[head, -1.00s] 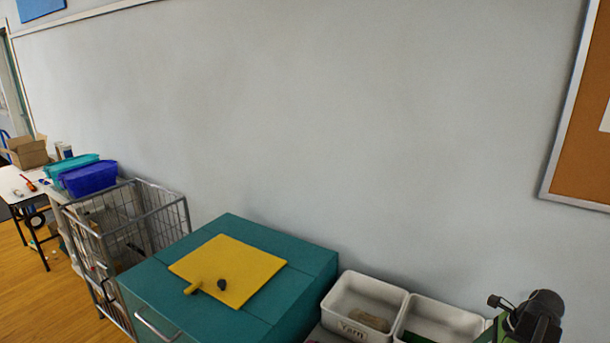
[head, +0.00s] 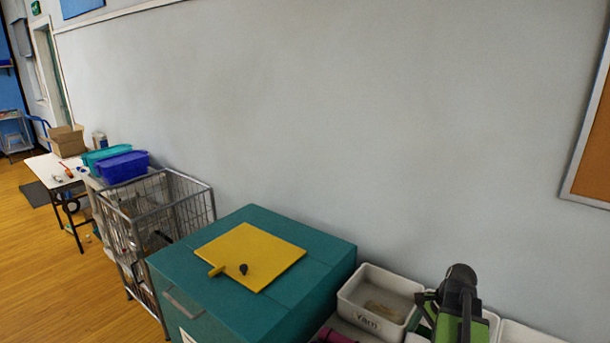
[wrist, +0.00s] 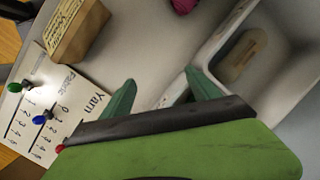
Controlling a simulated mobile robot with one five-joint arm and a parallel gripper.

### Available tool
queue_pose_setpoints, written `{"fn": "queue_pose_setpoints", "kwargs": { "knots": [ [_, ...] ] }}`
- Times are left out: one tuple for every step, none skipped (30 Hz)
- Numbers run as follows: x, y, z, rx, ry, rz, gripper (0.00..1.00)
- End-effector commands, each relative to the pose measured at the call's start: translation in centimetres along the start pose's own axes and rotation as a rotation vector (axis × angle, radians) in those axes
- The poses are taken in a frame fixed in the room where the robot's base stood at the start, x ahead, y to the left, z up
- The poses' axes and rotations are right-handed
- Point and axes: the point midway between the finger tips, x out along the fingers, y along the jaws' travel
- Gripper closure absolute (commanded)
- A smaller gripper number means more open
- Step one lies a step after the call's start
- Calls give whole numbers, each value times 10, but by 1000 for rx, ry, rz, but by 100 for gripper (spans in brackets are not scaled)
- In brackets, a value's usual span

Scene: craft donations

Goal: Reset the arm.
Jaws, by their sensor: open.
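My gripper (wrist: 160,97) is open and empty in the wrist view, its two green fingers spread apart. It is above a light surface beside a white bin (wrist: 222,50) that holds a tan oval item (wrist: 240,57). In the head view my green and black arm stands at the lower right, in front of the white bins. It partly hides the bin right of the one labelled Yarn (head: 368,324).
A teal cabinet (head: 330,262) with a yellow board (head: 262,250) on top stands left of the bins. A wire cart (head: 160,205) is farther left. The wrist view shows a tan block (wrist: 75,30), a pinned Yarn card (wrist: 60,98) and a pink item (wrist: 184,5).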

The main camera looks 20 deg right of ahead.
Motion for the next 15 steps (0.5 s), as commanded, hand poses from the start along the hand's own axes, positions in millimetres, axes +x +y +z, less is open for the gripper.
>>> {"fn": "queue_pose_setpoints", "kwargs": {
  "knots": [
    [10, -17, 32, -136, 9, 24, 29],
    [16, -26, 51, -226, 16, 40, 29],
    [25, -38, 77, -352, 25, 62, 29],
    [31, -46, 98, -450, 31, 79, 29],
    [37, -52, 118, -547, 37, 95, 29],
    [45, -60, 146, -677, 44, 117, 29],
    [51, -65, 167, -774, 49, 134, 29],
    [57, -69, 188, -870, 54, 149, 29],
    [64, -72, 214, -994, 60, 169, 29],
    [69, -74, 233, -1084, 64, 183, 29],
    [73, -75, 251, -1166, 68, 197, 29],
    [78, -76, 272, -1269, 71, 214, 29],
    [82, -76, 286, -1336, 73, 224, 29],
    [84, -76, 299, -1397, 76, 235, 29],
    [88, -75, 313, -1464, 78, 246, 29]
  ]
}}
